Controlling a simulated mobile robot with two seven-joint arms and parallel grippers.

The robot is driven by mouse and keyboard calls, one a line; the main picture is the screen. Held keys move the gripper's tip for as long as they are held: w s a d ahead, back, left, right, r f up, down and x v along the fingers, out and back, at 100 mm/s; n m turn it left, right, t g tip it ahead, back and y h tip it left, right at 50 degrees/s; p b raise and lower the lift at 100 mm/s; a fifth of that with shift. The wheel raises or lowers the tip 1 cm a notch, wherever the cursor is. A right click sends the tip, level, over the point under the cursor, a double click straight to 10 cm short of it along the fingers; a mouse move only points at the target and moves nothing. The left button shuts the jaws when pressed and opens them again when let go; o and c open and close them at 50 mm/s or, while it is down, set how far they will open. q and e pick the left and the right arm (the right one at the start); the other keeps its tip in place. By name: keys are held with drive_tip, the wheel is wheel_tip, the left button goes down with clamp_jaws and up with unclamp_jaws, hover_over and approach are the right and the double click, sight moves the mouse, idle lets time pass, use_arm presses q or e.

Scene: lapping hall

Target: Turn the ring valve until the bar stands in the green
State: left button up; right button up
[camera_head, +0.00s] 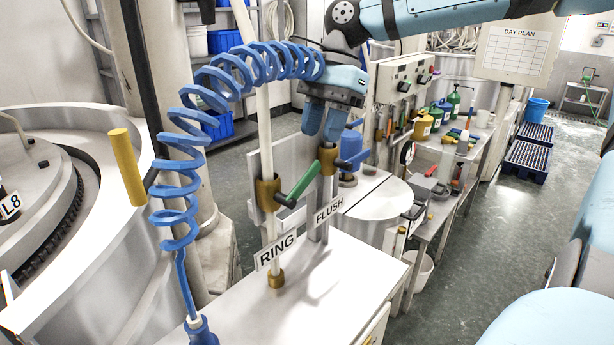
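My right gripper (324,124) hangs fingers down above the FLUSH valve and above the green lever's end. Its fingers look a little apart, with nothing visible between them. My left gripper is out of view.
A coiled blue hose (180,140) hangs left of the valves, close to my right gripper. A large round machine (80,220) fills the left. A bench with bottles (424,125) stands behind right. The steel top (320,290) before the valves is bare.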

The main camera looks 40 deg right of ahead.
sight(311, 168)
drive_tip(key=x, duration=0.9)
drive_tip(key=shift+p, duration=0.3)
drive_tip(key=shift+r, duration=0.1)
clamp_jaws()
